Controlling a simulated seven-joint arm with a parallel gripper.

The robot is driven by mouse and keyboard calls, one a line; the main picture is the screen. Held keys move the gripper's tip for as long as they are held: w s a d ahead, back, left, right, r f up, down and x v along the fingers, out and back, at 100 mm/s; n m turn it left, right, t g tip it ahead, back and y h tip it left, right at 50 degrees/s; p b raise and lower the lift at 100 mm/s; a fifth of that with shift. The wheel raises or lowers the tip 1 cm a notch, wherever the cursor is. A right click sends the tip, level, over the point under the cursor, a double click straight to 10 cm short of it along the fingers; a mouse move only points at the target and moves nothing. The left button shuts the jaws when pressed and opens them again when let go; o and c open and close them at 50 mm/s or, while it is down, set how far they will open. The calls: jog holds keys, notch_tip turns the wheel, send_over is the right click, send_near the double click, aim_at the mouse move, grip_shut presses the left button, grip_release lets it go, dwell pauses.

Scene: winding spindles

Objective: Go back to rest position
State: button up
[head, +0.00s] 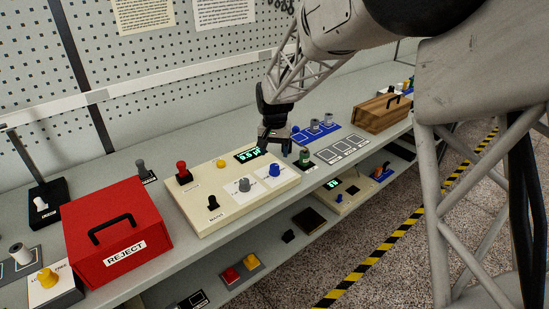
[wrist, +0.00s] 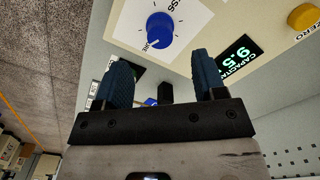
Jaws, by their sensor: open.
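My gripper (head: 276,142) hangs over the bench beside the back right corner of the cream control panel (head: 208,222). In the wrist view my gripper (wrist: 165,82) shows two blue fingers spread apart with nothing held between them. The panel's blue knob (wrist: 159,30) lies beyond the fingers in that view, and the knob also shows in the head view (head: 275,170). The green-lit display (wrist: 237,58) reads about 9.5, its unit partly hidden. The fingertips look apart from the panel.
A red REJECT box (head: 118,231) stands left of the panel. A lower shelf (head: 290,215) holds more devices. A pegboard wall (head: 190,60) rises behind.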

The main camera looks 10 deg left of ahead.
jog(key=shift+r, duration=0.4)
jog(key=shift+d+r, duration=0.1)
jog(key=shift+s+d+r, duration=0.15)
jog(key=shift+d, duration=0.05)
jog(key=s+d+r+t, duration=0.1)
jog(key=s+d+r, duration=0.5)
jog(key=s+d, duration=0.2)
jog(key=s+d+r, duration=0.5)
jog(key=s+d, duration=0.8)
jog(key=s, duration=0.7)
jog(key=s+d+t, duration=0.1)
jog(key=s+d, duration=0.4)
jog(key=s, duration=0.8)
jog(key=shift+d+t, duration=0.3)
jog(key=shift+d, duration=0.05)
